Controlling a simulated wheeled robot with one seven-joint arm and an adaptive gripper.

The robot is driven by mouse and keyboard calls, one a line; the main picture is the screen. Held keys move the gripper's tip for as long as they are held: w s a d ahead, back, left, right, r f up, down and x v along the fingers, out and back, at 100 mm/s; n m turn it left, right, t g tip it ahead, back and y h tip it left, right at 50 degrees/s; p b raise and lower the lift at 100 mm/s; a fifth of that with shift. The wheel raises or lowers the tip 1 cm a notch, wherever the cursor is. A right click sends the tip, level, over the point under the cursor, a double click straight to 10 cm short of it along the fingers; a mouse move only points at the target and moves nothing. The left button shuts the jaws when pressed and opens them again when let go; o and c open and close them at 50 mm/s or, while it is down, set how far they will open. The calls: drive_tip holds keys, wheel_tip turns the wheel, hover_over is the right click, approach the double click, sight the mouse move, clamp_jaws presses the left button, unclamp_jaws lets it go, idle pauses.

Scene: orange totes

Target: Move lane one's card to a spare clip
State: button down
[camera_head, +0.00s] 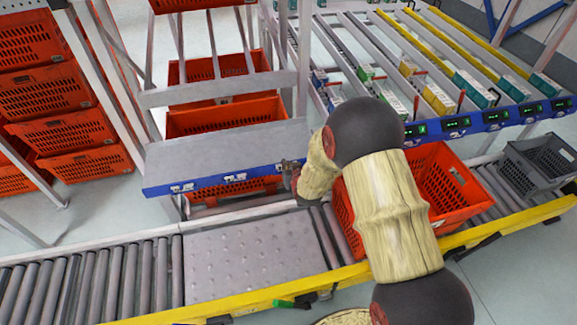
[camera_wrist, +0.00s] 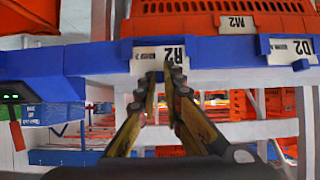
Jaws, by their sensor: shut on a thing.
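My gripper (camera_head: 290,168) is at the right end of the shelf's blue front rail (camera_head: 225,183). In the wrist view my gripper (camera_wrist: 163,76) has its fingertips together on the lower part of a white card (camera_wrist: 146,54) marked what looks like R2. The card is upright against the blue rail (camera_wrist: 105,55); I cannot tell whether it is still seated in a clip. To its right are a white card marked M2 (camera_wrist: 236,22), higher up, and a card marked D2 (camera_wrist: 288,48) on the rail. Which card belongs to lane one is not readable in the head view.
An orange tote (camera_head: 450,185) stands on the roller conveyor (camera_head: 85,285) behind my arm, with a grey crate (camera_head: 540,158) to its right. Flow-rack lanes with small boxes (camera_head: 440,98) are at the back right. Stacked orange totes (camera_head: 75,135) stand at left.

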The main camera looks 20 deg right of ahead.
drive_tip(key=shift+f, duration=0.25)
drive_tip(key=c, duration=1.8)
unclamp_jaws()
drive_tip(key=shift+c, duration=0.2)
drive_tip(key=v, duration=1.2)
